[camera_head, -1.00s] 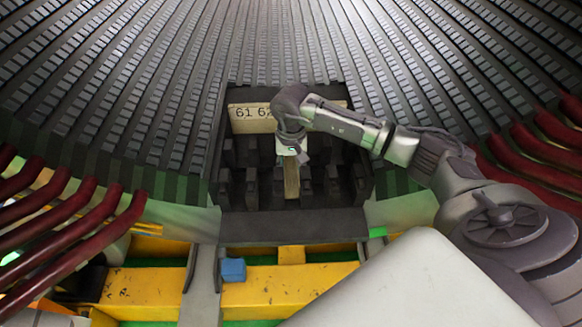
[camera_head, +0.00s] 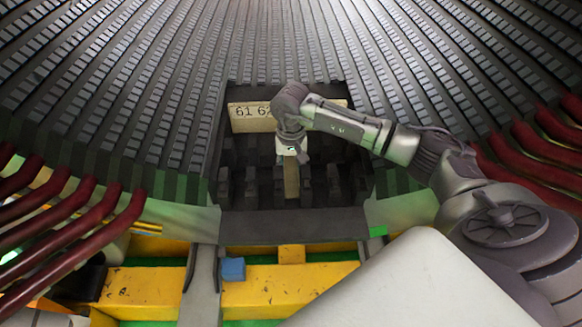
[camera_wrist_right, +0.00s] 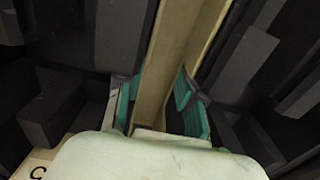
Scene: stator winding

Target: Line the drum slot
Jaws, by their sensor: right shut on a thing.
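My right gripper (camera_head: 290,157) reaches into the dark opening in the drum (camera_head: 255,180) from the right. In the right wrist view its teal-padded fingers (camera_wrist_right: 160,105) are shut on a long tan liner strip (camera_wrist_right: 178,50), one finger on each side. The strip also shows below the gripper in the head view (camera_head: 292,182), roughly upright among dark slot teeth (camera_head: 333,180). I cannot tell whether the strip sits inside a slot or in front of it. My left gripper is not in view.
A tan plate marked with numbers (camera_head: 245,117) stands at the back of the opening. A blue block (camera_head: 233,269) lies on the yellow frame (camera_head: 290,284) below. Dark red curved bars (camera_head: 95,235) flank the left side, and more (camera_head: 545,160) the right. Dark block-like teeth crowd the strip.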

